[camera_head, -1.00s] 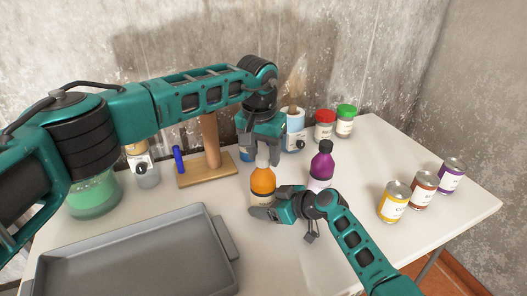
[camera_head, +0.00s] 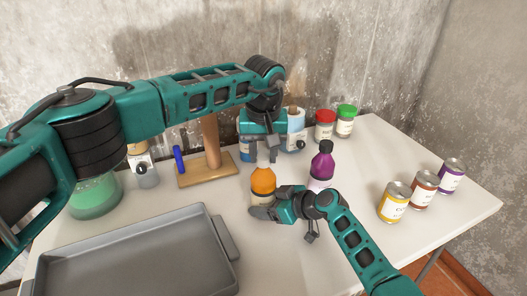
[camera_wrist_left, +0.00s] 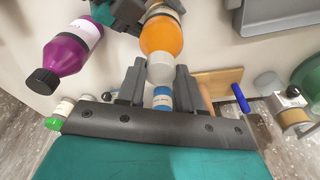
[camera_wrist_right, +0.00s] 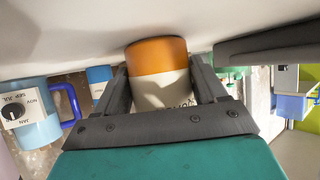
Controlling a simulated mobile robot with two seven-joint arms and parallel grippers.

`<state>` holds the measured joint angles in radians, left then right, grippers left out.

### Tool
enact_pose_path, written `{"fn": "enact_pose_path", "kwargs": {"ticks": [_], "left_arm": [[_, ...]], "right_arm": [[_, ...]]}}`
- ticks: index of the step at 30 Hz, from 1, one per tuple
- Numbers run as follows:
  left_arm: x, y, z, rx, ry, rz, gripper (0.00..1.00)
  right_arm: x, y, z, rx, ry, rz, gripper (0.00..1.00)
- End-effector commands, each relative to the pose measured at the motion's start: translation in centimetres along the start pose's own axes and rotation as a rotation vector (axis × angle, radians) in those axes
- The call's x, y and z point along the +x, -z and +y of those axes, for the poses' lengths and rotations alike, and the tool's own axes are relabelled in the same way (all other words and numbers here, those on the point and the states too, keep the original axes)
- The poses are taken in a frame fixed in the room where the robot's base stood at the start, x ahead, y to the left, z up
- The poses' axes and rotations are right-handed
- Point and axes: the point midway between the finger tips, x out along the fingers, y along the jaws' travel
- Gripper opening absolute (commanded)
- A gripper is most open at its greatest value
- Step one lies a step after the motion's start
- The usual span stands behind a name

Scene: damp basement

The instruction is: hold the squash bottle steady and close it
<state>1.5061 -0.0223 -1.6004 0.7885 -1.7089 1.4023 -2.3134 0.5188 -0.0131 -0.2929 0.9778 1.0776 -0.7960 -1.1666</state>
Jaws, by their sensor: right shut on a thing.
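The squash bottle is an orange bottle (camera_head: 263,181) with a pale label and a white cap (camera_wrist_left: 160,68). It stands upright on the table. My right gripper (camera_head: 262,212) is shut around its lower body; the right wrist view shows the bottle (camera_wrist_right: 158,57) between both fingers. My left gripper (camera_head: 263,157) is above the bottle, pointing down. In the left wrist view, its fingers (camera_wrist_left: 158,88) are apart, one on each side of the white cap. Whether they touch the cap is hard to tell.
A purple bottle (camera_head: 321,164) with a dark cap stands close to the right. A grey tray (camera_head: 222,226) lies at front left. A wooden stand (camera_head: 210,172), jars (camera_head: 325,125) and a blue cup line the back. Several cans (camera_head: 394,203) stand at right.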

Motion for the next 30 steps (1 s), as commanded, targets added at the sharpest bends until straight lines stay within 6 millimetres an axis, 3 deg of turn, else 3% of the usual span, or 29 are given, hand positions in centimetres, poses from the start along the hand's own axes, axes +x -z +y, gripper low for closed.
{"fn": "enact_pose_path", "kwargs": {"ticks": [6,10,19,28,29,30], "left_arm": [[0.00,-0.01,0.04,0.003,-0.001,0.000,0.04],[0.01,-0.01,0.01,0.071,-0.012,0.000,0.03],[0.01,-0.04,0.07,0.402,-0.064,0.000,0.03],[-0.01,-0.08,0.18,0.451,-0.072,0.000,0.03],[-0.01,-0.08,0.18,0.451,-0.072,0.000,0.36],[-0.01,-0.08,0.19,0.450,-0.072,0.000,0.40]], "right_arm": [[0.02,0.01,-0.04,0.000,0.001,0.000,0.28],[0.02,0.01,-0.04,0.000,0.001,0.000,0.28],[0.03,0.01,-0.05,-0.001,0.001,0.000,0.28],[0.04,0.02,-0.06,-0.002,0.001,0.000,0.28],[0.04,0.02,-0.06,-0.002,0.001,0.000,0.28],[0.04,0.02,-0.07,-0.002,0.001,0.000,0.28]]}}
